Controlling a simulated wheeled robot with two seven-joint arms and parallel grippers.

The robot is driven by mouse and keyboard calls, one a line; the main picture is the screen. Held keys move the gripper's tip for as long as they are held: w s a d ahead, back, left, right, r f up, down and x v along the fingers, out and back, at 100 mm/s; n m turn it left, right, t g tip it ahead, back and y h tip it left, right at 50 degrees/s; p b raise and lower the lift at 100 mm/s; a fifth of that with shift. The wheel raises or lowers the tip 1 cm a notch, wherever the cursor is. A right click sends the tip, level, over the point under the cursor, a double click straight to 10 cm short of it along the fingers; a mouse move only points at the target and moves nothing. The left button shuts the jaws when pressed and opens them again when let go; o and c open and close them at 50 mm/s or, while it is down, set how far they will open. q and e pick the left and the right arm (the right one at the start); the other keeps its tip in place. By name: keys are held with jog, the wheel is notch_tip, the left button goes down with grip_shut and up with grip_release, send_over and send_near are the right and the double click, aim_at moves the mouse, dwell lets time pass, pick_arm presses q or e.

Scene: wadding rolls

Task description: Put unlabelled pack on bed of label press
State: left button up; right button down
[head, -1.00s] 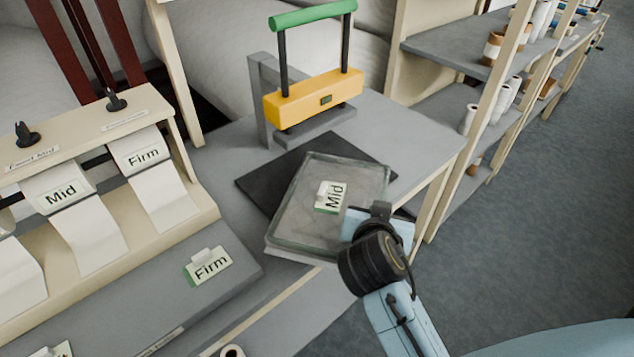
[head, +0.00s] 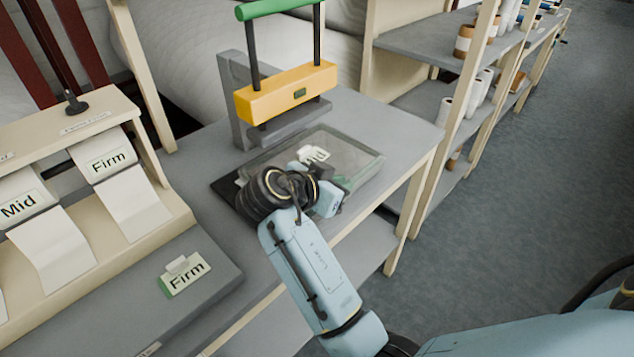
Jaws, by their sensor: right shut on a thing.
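The grey, see-through pack (head: 352,158) lies flat over the dark plate (head: 226,192) in front of the label press. A small pale label piece (head: 313,154) shows on its top, its print not readable now. The label press has a yellow head (head: 285,92) and a green handle (head: 275,8), with the head raised above a grey block. My right gripper (head: 330,192) is shut on the front edge of the pack; its wrist hides the pack's near left part and the fingertips are hard to see. My left gripper is out of view.
A label stand with Mid and Firm strips (head: 106,160) is at left. A Firm label (head: 185,272) sits on the grey ledge before it. Shelves with several rolls (head: 478,90) stand at back right. The table's right end (head: 410,130) is clear.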

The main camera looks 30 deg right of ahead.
jog(key=w, duration=0.1)
jog(key=w+a, duration=0.1)
jog(key=w, duration=0.2)
jog(key=shift+w+a, duration=0.35)
jog(key=shift+w, duration=0.05)
jog(key=shift+w+a, duration=0.15)
jog(key=shift+w, duration=0.25)
notch_tip(320, 180, down, 3)
jog(key=shift+f+b, duration=0.1)
jog(key=shift+b, duration=0.35)
jog(key=shift+f, duration=0.25)
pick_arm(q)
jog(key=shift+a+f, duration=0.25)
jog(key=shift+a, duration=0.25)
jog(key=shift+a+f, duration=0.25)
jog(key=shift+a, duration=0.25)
pick_arm(e)
jog(key=c, duration=1.6)
grip_release()
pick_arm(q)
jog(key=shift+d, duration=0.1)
pick_arm(e)
jog(key=shift+o, duration=0.5)
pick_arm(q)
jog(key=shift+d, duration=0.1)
